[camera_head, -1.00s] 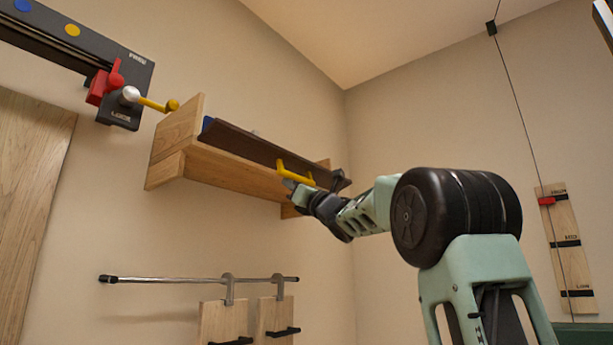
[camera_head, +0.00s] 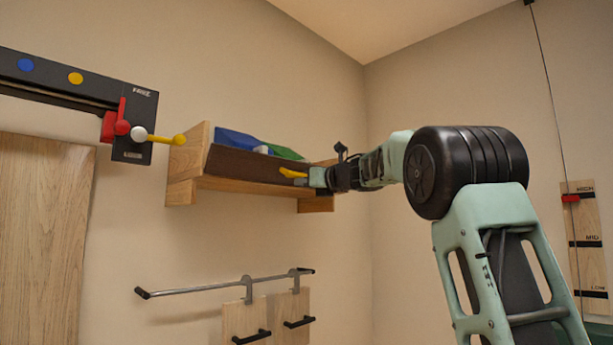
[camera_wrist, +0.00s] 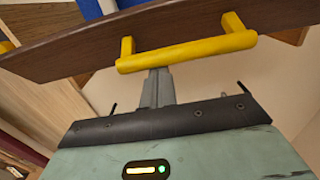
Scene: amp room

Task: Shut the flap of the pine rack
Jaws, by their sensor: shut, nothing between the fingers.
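The pine rack (camera_head: 186,159) is fixed high on the left wall. Its dark brown flap (camera_head: 240,163) is tilted, with blue and green contents showing above its upper edge in the head view. The flap (camera_wrist: 85,50) crosses the top of the wrist view, with its yellow handle (camera_wrist: 190,52) facing me. The handle (camera_head: 292,173) also shows near the rack's right part in the head view. My gripper (camera_wrist: 158,85) is shut and empty, its fingers just below and against or very near the handle; I cannot tell whether they touch. The gripper (camera_head: 312,178) partly covers the flap's right end.
A black rail (camera_head: 60,85) with a red lever and a yellow-tipped knob (camera_head: 165,139) is left of the rack. A metal bar (camera_head: 200,289) with hanging boards is below. A marked board (camera_head: 583,225) and a cord are at right.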

